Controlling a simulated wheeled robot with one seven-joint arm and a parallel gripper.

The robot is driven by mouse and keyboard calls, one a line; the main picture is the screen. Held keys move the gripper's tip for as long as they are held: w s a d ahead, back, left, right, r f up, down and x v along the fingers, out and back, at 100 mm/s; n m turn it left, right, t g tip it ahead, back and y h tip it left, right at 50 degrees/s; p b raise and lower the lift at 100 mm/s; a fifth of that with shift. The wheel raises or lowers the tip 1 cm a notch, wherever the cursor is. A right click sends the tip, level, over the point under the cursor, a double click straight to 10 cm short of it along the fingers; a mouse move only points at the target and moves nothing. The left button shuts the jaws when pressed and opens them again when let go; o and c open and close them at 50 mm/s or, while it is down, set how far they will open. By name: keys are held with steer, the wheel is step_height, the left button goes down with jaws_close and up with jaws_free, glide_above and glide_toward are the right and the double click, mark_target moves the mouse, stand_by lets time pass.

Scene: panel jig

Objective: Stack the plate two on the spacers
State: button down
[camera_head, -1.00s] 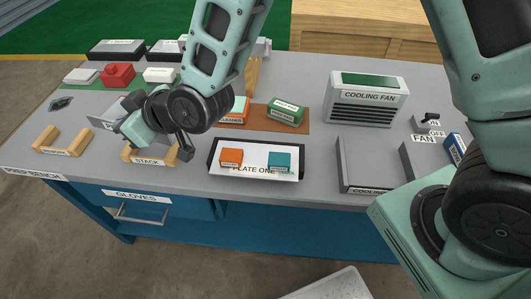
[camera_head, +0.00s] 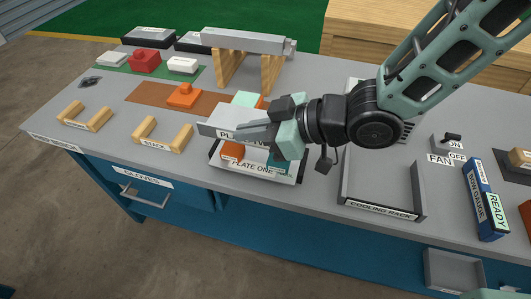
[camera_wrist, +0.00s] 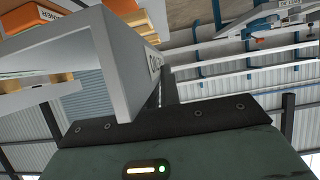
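In the wrist view, plate two (camera_wrist: 75,60) looms large between the fingers. Plate one lies on a dark-rimmed base, with an orange spacer (camera_head: 232,153) at its left and a teal spacer (camera_head: 279,160) at its right. Plate two and the gripper partly hide both spacers. I cannot tell whether plate two touches them.
The wooden stack rack (camera_head: 163,137) stands empty at left. Behind are an orange piece (camera_head: 184,96) on a brown mat (camera_head: 150,94) and a grey beam (camera_head: 240,40) on wooden supports. The cooling rack (camera_head: 382,207) is at right, near the fan switch (camera_head: 449,143).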

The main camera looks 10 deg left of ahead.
steer(key=shift+f, duration=3.6)
steer(key=shift+f, duration=0.1)
steer(key=c, duration=2)
jaws_free()
steer(key=shift+f+b, duration=0.15)
steer(key=shift+b, duration=0.15)
steer(key=shift+c, duration=0.2)
steer(key=o, duration=0.4)
